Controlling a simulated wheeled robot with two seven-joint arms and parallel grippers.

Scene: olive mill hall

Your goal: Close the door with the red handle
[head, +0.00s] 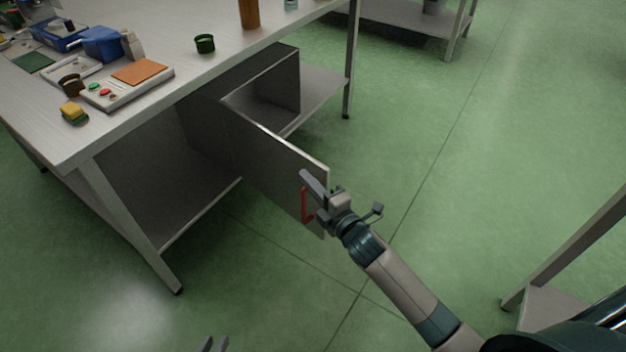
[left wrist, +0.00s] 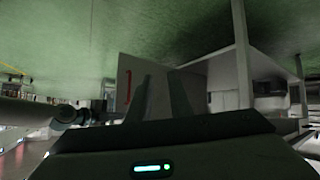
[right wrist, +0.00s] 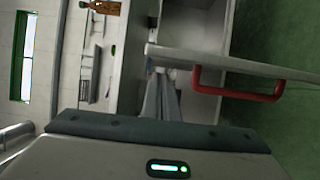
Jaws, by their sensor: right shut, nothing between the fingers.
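The grey cabinet door (head: 275,160) stands open, swung out from the cabinet (head: 275,88) under the table. Its red handle (head: 305,205) is near the free edge, on the face turned to me; it also shows in the right wrist view (right wrist: 238,86) and, small, in the left wrist view (left wrist: 128,87). My right gripper (head: 305,176) is shut and empty, its fingers on the handle side of the door beside the handle. In the right wrist view the fingertips (right wrist: 161,74) are at the panel; contact is unclear. My left gripper (head: 214,345) is open and empty, low and away from the door.
Another metal stand (head: 570,250) is at the right. The green floor between is clear.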

